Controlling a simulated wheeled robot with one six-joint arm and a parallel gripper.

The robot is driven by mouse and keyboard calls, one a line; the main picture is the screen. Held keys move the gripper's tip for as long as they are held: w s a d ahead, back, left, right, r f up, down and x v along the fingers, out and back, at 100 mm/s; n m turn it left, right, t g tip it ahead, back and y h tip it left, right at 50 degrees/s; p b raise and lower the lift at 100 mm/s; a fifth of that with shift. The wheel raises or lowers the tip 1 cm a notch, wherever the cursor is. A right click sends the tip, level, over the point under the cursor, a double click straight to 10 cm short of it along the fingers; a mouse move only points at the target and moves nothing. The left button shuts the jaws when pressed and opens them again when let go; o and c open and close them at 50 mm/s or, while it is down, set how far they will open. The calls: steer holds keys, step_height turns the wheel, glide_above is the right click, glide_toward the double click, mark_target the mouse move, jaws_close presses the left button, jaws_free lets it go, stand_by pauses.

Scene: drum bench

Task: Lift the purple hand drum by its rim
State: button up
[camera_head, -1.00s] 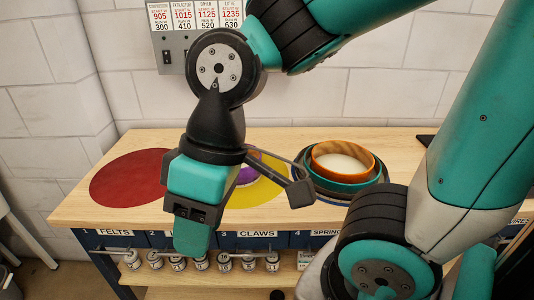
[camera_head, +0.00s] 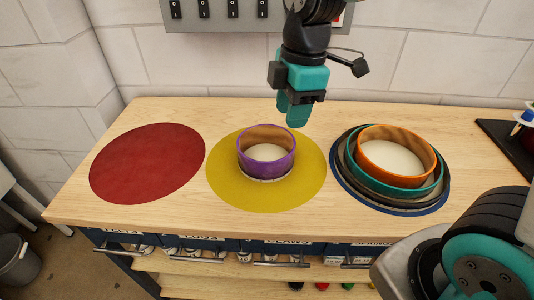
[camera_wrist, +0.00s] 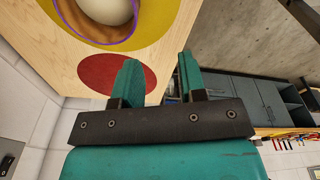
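The purple hand drum (camera_head: 266,164) sits on the yellow round mat (camera_head: 225,180) in the middle of the bench, its purple rim up and its pale skin low inside. My gripper (camera_head: 292,118) is above the bench, behind and a little right of the drum, apart from it. In the wrist view the two teal fingers of my gripper (camera_wrist: 158,80) stand apart with nothing between them. Part of the purple drum (camera_wrist: 128,42) shows at the top left of the wrist view, cut off by the frame edge.
A red round mat (camera_head: 148,163) lies bare at the left. An orange drum (camera_head: 396,155) sits inside a teal one (camera_head: 360,179) on dark rings at the right. The wall with a grey switch panel (camera_head: 220,14) stands close behind. The bench (camera_head: 90,212) has drawers in front.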

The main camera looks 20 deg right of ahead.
mark_target(286, 157)
steer(key=w+d+f+n+h, duration=0.1)
steer(key=w+d+f+n, duration=0.15)
steer(key=w+n, duration=0.25)
steer(key=f+p, duration=0.1)
steer(key=f, duration=0.8)
steer(key=f+p, duration=0.1)
steer(key=f, duration=0.7)
steer(key=shift+w+a+f, duration=0.2)
steer(key=shift+f, duration=0.15)
jaws_close()
